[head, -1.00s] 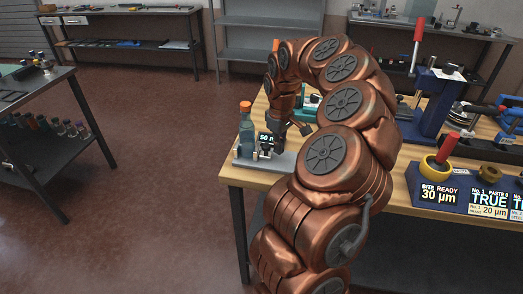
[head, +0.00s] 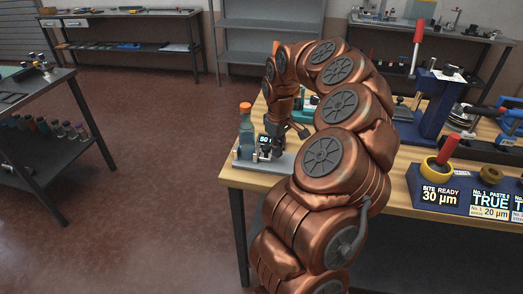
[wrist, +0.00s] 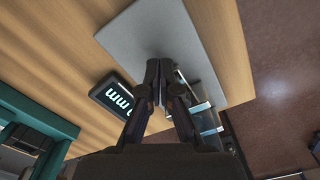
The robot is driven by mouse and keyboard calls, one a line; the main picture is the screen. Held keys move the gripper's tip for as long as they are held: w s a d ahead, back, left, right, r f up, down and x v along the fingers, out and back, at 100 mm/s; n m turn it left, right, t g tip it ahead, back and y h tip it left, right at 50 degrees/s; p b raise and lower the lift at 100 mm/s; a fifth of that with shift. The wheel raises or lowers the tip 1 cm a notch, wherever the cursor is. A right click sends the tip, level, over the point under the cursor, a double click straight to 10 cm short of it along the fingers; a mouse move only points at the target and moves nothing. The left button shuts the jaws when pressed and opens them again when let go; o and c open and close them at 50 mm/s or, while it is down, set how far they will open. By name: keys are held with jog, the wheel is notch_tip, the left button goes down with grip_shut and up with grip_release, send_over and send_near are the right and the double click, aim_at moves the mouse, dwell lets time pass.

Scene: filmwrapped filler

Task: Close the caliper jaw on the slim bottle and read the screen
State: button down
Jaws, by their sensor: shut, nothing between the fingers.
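The slim bottle (head: 246,130), bluish and clear with an orange cap, stands upright on the left end of a grey base plate (head: 283,163) at the table corner. The small dark screen (head: 264,139) beside it shows "50" and is partly covered by my gripper. In the wrist view the screen (wrist: 117,97) shows "mm" upside down. My gripper (head: 274,154) is low over the plate, just right of the bottle. In the wrist view my gripper's fingertips (wrist: 160,66) are together and empty. The caliper jaw is mostly hidden; whether it touches the bottle I cannot tell.
A blue press with a red handle (head: 418,46) stands on the table to the right. A teal device (wrist: 30,118) is left in the wrist view. Floor is clear left of the table.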

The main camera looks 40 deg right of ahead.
jog(key=shift+w+a, duration=0.2)
jog(key=shift+w, duration=0.05)
dwell(0.7)
jog(key=shift+s+d+b, duration=0.3)
jog(key=shift+s+b, duration=0.15)
notch_tip(320, 180, up, 6)
jog(key=p, duration=0.1)
jog(key=shift+p, duration=0.3)
dwell(0.7)
dwell(0.5)
